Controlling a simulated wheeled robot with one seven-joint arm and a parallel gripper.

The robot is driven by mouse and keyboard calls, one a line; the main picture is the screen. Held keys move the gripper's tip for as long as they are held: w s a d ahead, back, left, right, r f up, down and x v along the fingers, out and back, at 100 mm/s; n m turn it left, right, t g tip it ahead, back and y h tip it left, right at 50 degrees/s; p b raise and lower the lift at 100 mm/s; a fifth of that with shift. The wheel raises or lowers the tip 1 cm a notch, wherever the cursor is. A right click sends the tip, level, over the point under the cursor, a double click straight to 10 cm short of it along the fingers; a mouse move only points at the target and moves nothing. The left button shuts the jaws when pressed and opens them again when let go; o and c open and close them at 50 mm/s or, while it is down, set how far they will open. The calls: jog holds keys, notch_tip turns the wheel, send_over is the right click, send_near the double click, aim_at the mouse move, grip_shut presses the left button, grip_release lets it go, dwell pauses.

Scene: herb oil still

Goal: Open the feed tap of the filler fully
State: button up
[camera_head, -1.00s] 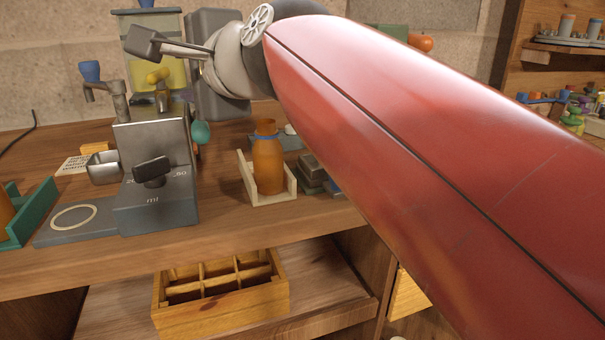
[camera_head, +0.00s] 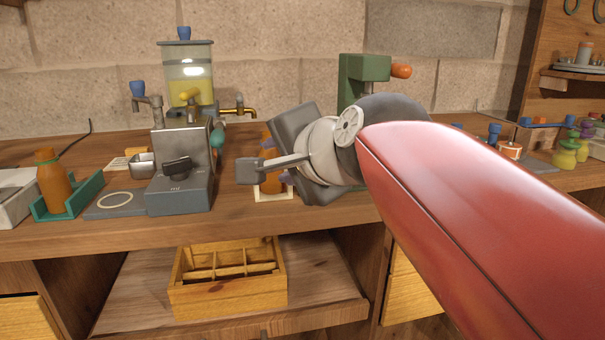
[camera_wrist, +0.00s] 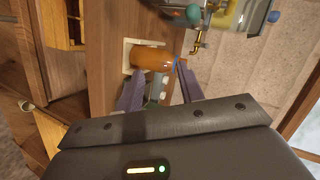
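The filler (camera_head: 180,190) is a grey unit with a black knob, on the bench left of centre in the head view. I cannot tell which is the feed tap. In the wrist view the brass tap (camera_wrist: 201,44) and teal knob (camera_wrist: 193,17) show at the top. My gripper (camera_wrist: 160,80) is open and empty, its fingers spread near an orange bottle (camera_wrist: 152,58).
The orange bottle (camera_head: 273,184) stands in a pale holder, partly hidden by my gripper. Another orange bottle (camera_head: 53,182) stands in a teal holder at left. A wooden divided crate (camera_head: 228,296) is on the shelf below. A green device (camera_head: 362,72) stands behind my arm.

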jog(key=shift+s+d+f+n+h, duration=0.15)
jog(key=shift+d+f, duration=0.2)
jog(key=shift+f, duration=0.15)
jog(key=shift+s+d+f+n+h, duration=0.1)
jog(key=shift+d+f+n+h, duration=0.05)
jog(key=shift+d+f, duration=0.25)
